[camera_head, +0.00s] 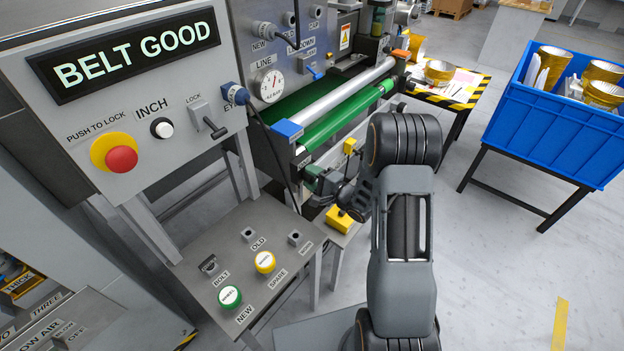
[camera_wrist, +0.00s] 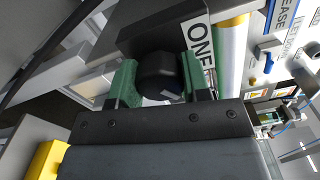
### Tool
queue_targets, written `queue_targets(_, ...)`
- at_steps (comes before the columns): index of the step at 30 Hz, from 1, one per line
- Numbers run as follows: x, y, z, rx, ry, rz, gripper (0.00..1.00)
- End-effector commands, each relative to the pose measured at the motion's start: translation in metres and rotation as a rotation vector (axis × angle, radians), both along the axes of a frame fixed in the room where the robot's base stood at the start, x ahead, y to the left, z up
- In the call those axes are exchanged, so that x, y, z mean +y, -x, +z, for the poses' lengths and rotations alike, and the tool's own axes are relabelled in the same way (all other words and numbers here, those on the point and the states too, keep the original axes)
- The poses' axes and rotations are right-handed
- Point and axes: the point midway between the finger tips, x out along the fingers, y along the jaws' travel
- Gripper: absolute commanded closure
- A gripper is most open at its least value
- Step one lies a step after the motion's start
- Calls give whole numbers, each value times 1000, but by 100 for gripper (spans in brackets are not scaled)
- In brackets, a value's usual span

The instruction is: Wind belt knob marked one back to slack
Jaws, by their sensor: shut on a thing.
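In the wrist view, the black belt knob (camera_wrist: 158,76) sits below a white plate marked ONE (camera_wrist: 199,45). My gripper (camera_wrist: 160,80) has one green finger on each side of this knob and is shut on it. In the head view, my gripper (camera_head: 322,182) reaches to the machine's near side, under the end of the green belt (camera_head: 335,122). The knob cannot be made out there. The display (camera_head: 138,55) reads BELT GOOD.
A yellow block (camera_head: 339,218) is just below my gripper. The control panel (camera_head: 180,135) with a red push button (camera_head: 121,159) stands at left, above a grey shelf (camera_head: 215,255) with labelled places. A blue crate (camera_head: 550,120) is at right. Floor between is clear.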

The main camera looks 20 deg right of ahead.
Motion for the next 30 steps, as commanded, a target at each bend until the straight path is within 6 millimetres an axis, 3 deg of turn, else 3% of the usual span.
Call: queue_targets(30, 0, 0, -4, -569, 780, -1, 80)
